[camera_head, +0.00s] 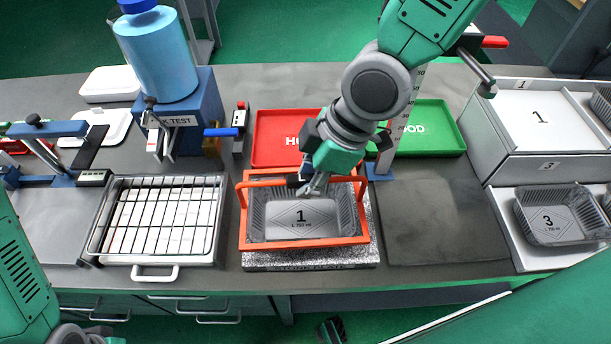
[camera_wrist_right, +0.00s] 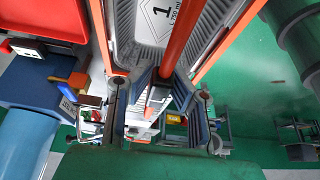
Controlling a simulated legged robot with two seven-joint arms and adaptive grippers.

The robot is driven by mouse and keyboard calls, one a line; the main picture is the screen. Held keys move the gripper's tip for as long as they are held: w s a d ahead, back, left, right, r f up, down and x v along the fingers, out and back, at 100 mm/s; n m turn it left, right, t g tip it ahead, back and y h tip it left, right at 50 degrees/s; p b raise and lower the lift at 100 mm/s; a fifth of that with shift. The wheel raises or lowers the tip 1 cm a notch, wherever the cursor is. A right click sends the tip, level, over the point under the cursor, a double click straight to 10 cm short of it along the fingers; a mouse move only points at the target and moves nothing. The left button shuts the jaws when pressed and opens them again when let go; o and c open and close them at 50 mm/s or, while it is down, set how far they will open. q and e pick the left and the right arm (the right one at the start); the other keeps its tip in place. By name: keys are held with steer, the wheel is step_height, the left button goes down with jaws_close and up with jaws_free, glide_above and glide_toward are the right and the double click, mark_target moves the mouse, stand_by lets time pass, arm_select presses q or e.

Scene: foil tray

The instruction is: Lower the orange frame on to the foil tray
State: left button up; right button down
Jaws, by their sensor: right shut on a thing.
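The orange frame (camera_head: 304,243) is a rectangle with a raised crossbar, over the middle of the table. My right gripper (camera_head: 312,186) comes down from above and is shut on the crossbar. The right wrist view shows the bar (camera_wrist_right: 181,38) running between the fingers (camera_wrist_right: 160,92). The foil tray (camera_head: 300,232), clear grey and marked 1, shows inside the frame opening, and again in the right wrist view (camera_wrist_right: 150,35). Whether the frame touches the tray rim or hovers just above is unclear. My left gripper is out of sight.
A silver block (camera_head: 310,259) lies under the tray. A wire rack (camera_head: 165,260) stands left; a dark mat (camera_head: 437,235) lies right. Red (camera_head: 262,150) and green (camera_head: 440,137) trays and a ruler post (camera_head: 385,160) stand behind. Another foil tray (camera_head: 560,222), marked 3, is far right.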

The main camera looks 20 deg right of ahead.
steer(key=shift+f, duration=0.1)
steer(key=c, duration=1.4)
jaws_free()
steer(key=shift+c, duration=0.2)
steer(key=shift+d+r, duration=0.1)
steer(key=shift+r, duration=0.15)
steer(key=v, duration=1.1)
steer(key=shift+d+r, duration=0.15)
steer(key=shift+d, duration=0.05)
steer(key=shift+a, duration=0.1)
